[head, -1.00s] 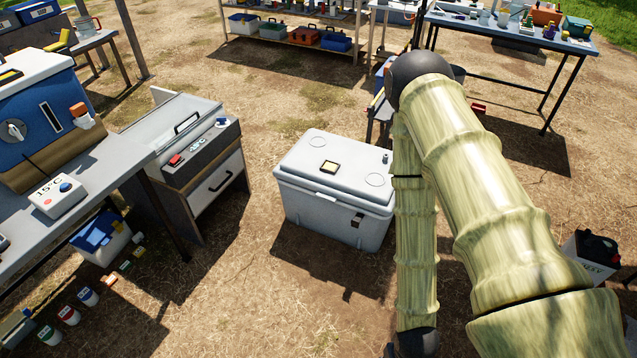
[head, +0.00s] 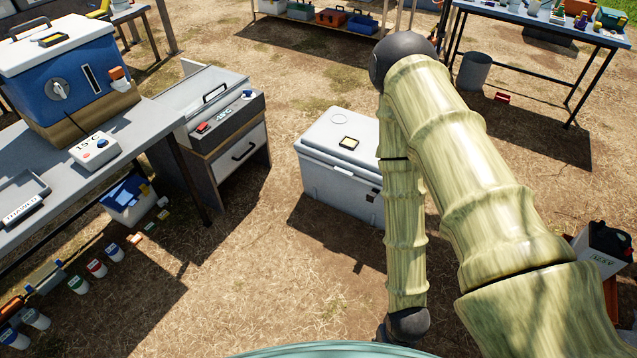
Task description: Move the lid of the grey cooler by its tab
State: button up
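The grey cooler (head: 335,187) stands on the dirt ground near the middle of the head view. My arm, with pale green ribbed links, crosses in front and hides the right part of the cooler. My gripper is not in view, so its opening and its place relative to the tab cannot be seen.
A bench (head: 125,134) with a blue cooler box (head: 66,88) stands at the left. A low cabinet (head: 240,158) with an open top stands left of the grey cooler. A black-topped container (head: 602,243) is at the right. Bare ground (head: 270,290) lies in front.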

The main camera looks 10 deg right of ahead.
aim_at(324, 141)
jog(key=u, duration=0.4)
jog(key=k, duration=0.95)
jog(key=u, duration=0.55)
jog(key=i, duration=1.05)
jog(key=z, duration=1)
jog(key=i, duration=0.8)
jog(key=z, duration=0.7)
